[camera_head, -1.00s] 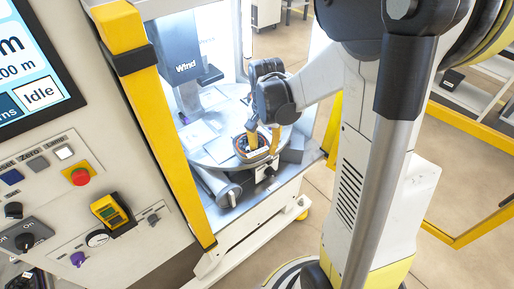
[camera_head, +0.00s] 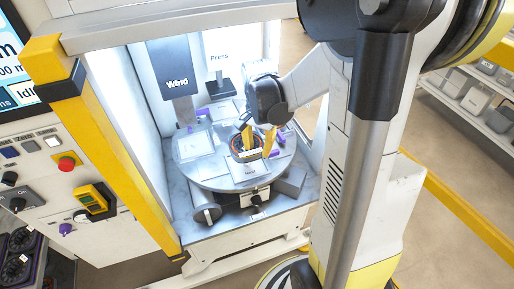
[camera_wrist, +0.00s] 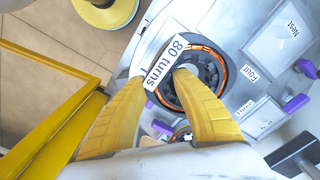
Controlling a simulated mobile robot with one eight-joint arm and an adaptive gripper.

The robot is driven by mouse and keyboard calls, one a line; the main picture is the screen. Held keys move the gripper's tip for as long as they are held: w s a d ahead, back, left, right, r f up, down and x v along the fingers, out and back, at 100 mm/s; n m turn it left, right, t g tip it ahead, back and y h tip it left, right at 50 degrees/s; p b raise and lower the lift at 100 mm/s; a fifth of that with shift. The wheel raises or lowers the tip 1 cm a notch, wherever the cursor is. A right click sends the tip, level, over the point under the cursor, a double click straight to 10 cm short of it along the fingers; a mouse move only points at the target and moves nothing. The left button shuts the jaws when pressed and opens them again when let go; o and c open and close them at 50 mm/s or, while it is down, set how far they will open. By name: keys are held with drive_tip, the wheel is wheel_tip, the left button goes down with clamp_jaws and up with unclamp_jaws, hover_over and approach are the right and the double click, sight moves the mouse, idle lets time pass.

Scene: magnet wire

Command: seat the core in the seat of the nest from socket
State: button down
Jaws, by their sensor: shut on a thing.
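The core (camera_wrist: 215,75), a dark ring with orange winding, shows in the wrist view with a white "80 turns" tag (camera_wrist: 166,60) at its near side. My gripper (camera_wrist: 166,74) has yellow fingers shut on the core's rim: one tip lies inside the ring, the other at its outer side by the tag. In the head view the core (camera_head: 240,150) is low over the round turntable (camera_head: 205,178), with my gripper (camera_head: 257,140) at its right. A plate marked "Nest" (camera_head: 249,170) lies just in front. The seat under the core is hidden, and I cannot tell whether the core touches it.
The "Wind" column (camera_head: 177,82) and "Press" unit (camera_head: 220,70) stand behind the turntable. Purple pieces (camera_wrist: 296,103) and labelled plates surround the core. A yellow post (camera_head: 105,150) and control panel (camera_head: 50,180) bound the left. A grey block (camera_head: 290,182) sits at the right.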

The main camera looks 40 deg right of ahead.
sight(258, 169)
drive_tip(key=shift+f+b, duration=2.1)
drive_tip(key=shift+f, duration=0.8)
drive_tip(key=shift+f+b, duration=0.6)
drive_tip(key=c, duration=1)
unclamp_jaws()
drive_tip(key=shift+a, duration=0.1)
drive_tip(key=shift+r+p, duration=1.9)
drive_tip(key=shift+r, duration=0.65)
wheel_tip(258, 169, up, 12)
drive_tip(key=shift+s, duration=0.15)
